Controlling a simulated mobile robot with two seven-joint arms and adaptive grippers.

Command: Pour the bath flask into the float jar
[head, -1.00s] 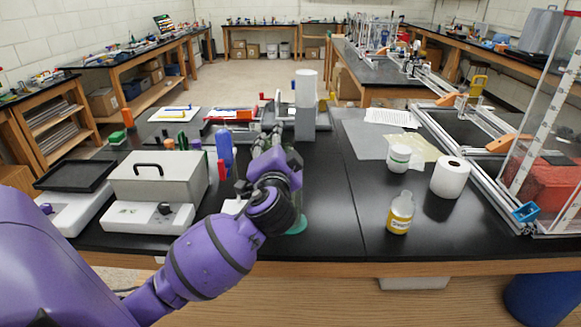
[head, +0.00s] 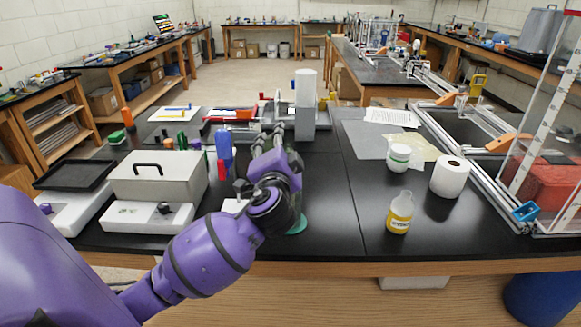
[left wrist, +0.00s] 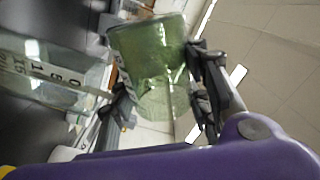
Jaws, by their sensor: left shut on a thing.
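My left gripper (left wrist: 165,92) is shut on a green-tinted glass vessel (left wrist: 150,50), which I take to be the bath flask. It sits between the dark fingers, tilted in the left wrist view, with greenish contents showing through the glass. A clear glass vessel with a white, partly lettered label (left wrist: 42,78) is at the left of that view, possibly the float jar; I cannot read its label fully. In the head view my left gripper (head: 268,140) is over the black bench, and my wrist hides most of what it holds. My right gripper is not in view.
A bottle of yellow liquid (head: 399,213), a white tub (head: 397,157) and a paper roll (head: 450,177) stand right of the arm. A grey box (head: 157,182) stands to the left. A teal round thing (head: 298,224) shows beside my wrist.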

